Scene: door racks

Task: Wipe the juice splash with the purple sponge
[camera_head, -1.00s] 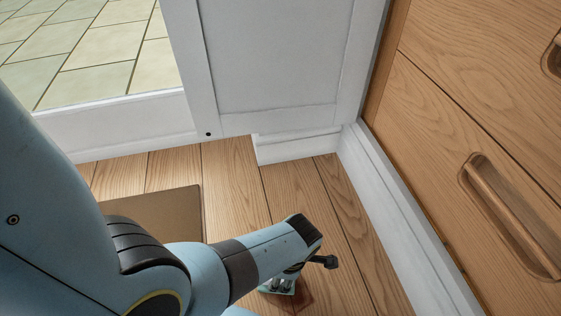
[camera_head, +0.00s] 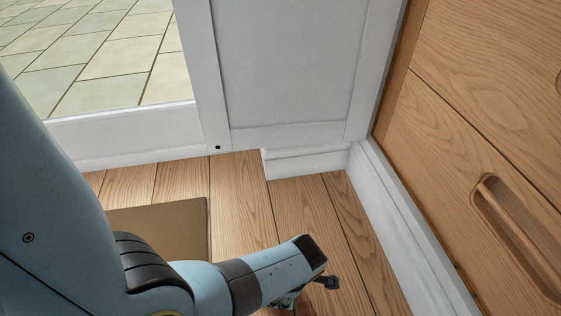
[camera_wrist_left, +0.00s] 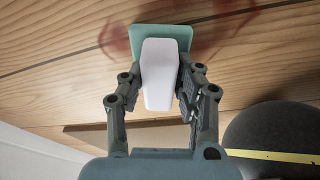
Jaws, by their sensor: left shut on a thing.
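My left gripper (camera_wrist_left: 158,88) is shut on the white grip of a scrubber (camera_wrist_left: 160,70) with a flat teal pad. I see no purple on it and no separate purple sponge. The pad lies over or just above a red juice splash (camera_wrist_left: 225,32) on the wooden floor; contact cannot be told. Red shows on both sides of the pad, and its middle is hidden. In the head view my left gripper (camera_head: 287,299) is at the bottom edge, mostly hidden by my wrist. My right gripper is not in view.
A brown mat (camera_head: 165,225) lies on the wooden floor beside my left arm. A white panelled door (camera_head: 290,70) and white skirting (camera_head: 305,163) stand behind. Wooden drawers (camera_head: 480,130) with a recessed handle are at right. Bare floor (camera_head: 310,210) lies between.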

